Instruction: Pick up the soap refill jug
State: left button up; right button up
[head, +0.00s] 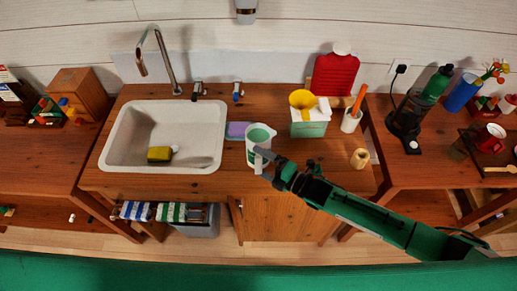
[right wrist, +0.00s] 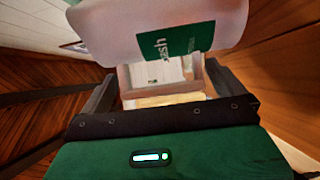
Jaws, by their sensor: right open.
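The soap refill jug (head: 252,158) is white with a green label and a pale green top. It stands upright near the front edge of the wooden counter, right of the sink. In the right wrist view the jug (right wrist: 150,25) fills the top, its green label partly readable as "wash". My right gripper (head: 266,166) is at the jug's front right side. In the right wrist view its open fingers (right wrist: 160,95) stand either side of a pale, frame-like part that looks like the jug's handle. I cannot tell whether they touch it. My left gripper is not in view.
A purple sponge-like item (head: 237,130) lies left of the jug, beside the white sink (head: 118,140).

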jog(key=shift+x, duration=1.15)
jog(key=c, duration=1.3)
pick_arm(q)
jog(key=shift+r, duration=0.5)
pick_arm(e)
jog(key=shift+r, duration=0.1)
jog(key=shift+c, duration=0.4)
